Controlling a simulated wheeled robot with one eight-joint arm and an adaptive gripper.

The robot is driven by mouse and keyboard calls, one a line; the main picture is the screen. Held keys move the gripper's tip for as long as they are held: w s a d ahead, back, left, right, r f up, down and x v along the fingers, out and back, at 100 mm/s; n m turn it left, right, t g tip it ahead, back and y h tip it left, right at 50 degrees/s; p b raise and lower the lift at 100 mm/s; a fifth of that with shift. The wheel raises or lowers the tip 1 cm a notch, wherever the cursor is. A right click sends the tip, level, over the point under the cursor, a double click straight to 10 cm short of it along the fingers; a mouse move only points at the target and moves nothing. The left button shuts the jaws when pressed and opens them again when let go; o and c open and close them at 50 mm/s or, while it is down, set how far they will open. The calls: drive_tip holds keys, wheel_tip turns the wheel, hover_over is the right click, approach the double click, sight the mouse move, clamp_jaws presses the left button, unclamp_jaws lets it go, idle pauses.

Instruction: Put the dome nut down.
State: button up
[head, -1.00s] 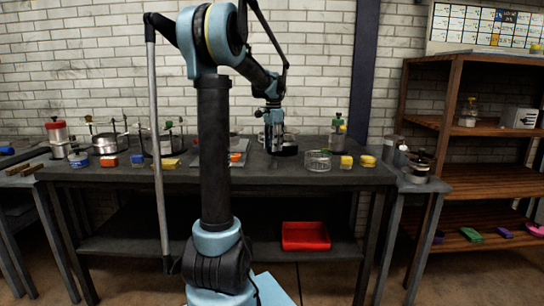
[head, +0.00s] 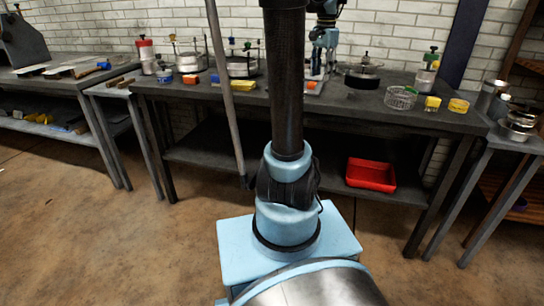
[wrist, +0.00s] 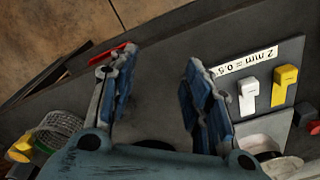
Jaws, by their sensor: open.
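My gripper (head: 319,70) is over the back part of the dark workbench (head: 420,118), left of a dark lidded pan. In the wrist view my gripper (wrist: 160,58) has its two blue-padded fingers spread apart, with only bare dark bench top showing between them. I cannot make out the dome nut in any view; it may be hidden or too small to tell.
A grey plate (wrist: 250,60) with a label and white and yellow pieces lies beside the right finger. A red tray (head: 371,175) is on the lower shelf.

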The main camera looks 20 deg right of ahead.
drive_tip(key=s+a+f+n+t, duration=0.1)
drive_tip(key=s+a+f+n, duration=0.6)
drive_tip(key=s+a+f, duration=0.3)
drive_tip(key=s+a+f+n, duration=0.6)
drive_tip(key=s+a+f, duration=0.4)
drive_tip(key=a, duration=0.5)
drive_tip(key=shift+s+f+n+t, duration=0.4)
drive_tip(key=shift+f, duration=0.25)
